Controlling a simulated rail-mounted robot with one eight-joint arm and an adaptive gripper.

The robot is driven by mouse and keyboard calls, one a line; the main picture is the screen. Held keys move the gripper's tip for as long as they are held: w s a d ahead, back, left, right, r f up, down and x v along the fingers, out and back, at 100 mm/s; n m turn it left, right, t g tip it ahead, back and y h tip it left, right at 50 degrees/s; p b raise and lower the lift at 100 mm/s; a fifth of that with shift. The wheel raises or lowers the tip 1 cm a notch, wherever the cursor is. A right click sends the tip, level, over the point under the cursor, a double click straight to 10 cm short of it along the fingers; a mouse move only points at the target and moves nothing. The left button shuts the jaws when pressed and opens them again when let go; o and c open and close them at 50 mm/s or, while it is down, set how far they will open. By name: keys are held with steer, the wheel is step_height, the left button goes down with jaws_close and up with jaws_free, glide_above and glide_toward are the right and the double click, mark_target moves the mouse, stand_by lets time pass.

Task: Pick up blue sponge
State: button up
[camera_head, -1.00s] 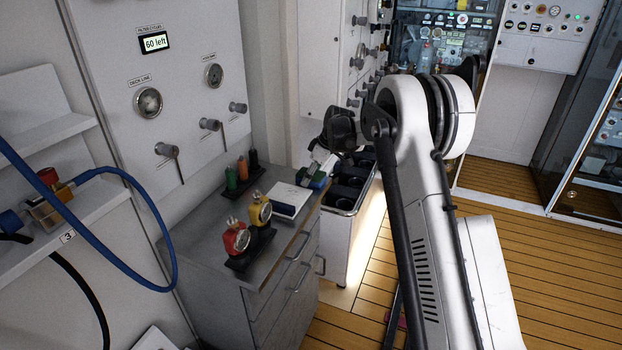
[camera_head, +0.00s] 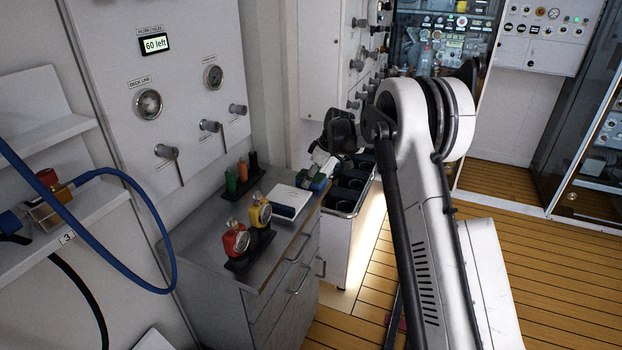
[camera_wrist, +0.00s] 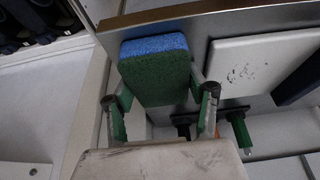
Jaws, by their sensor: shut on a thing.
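The sponge (camera_wrist: 155,62) is blue on one face and green on the rest that shows in the wrist view. My gripper (camera_wrist: 162,92) has one finger on each side of it and is shut on it. In the head view the sponge (camera_head: 317,183) is at the far right end of the grey cabinet top, beside a white flat box. My gripper (camera_head: 319,168) reaches down over it there, partly hidden by my arm. I cannot tell whether the sponge touches the cabinet top.
The white box (camera_head: 289,199) lies close beside the sponge on the cabinet top (camera_head: 205,240). Red and yellow gauges (camera_head: 237,238) stand nearer, and small bottles (camera_head: 242,172) stand behind. A bin with dark compartments (camera_head: 345,195) is just right of the cabinet. Wooden floor is clear at right.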

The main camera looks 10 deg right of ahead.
steer(key=shift+r, duration=0.15)
steer(key=shift+r, duration=0.4)
step_height(320, 180, up, 3)
steer(key=shift+r, duration=0.2)
steer(key=s+a+r, duration=0.6)
steer(key=a, duration=0.4)
steer(key=shift+r+b, duration=0.3)
steer(key=shift+r, duration=0.05)
steer(key=shift+o, duration=0.5)
